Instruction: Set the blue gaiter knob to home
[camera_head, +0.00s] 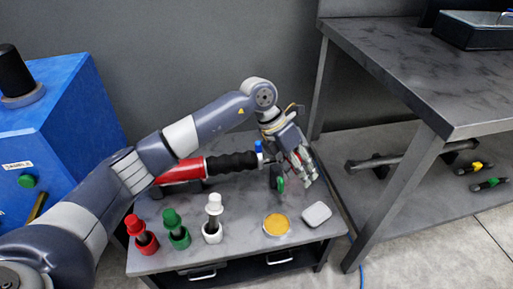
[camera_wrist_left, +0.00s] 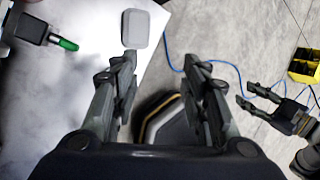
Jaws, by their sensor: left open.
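A red cylinder (camera_head: 180,171) with a black ribbed gaiter (camera_head: 232,162) lies across the grey cart. A small blue knob (camera_head: 259,147) stands up at the gaiter's right end. A green-tipped part (camera_head: 281,184) is below and right of it; a green tip (camera_wrist_left: 67,44) on a black block (camera_wrist_left: 33,28) shows in the left wrist view. My left gripper (camera_head: 306,172) is right of the blue knob, apart from it. In the left wrist view its fingers (camera_wrist_left: 160,82) are spread with nothing between them. My right gripper (camera_wrist_left: 243,94) shows at that view's right, fingers apart and empty.
A blue cabinet (camera_head: 75,105) is left, a dark table (camera_head: 420,60) right.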

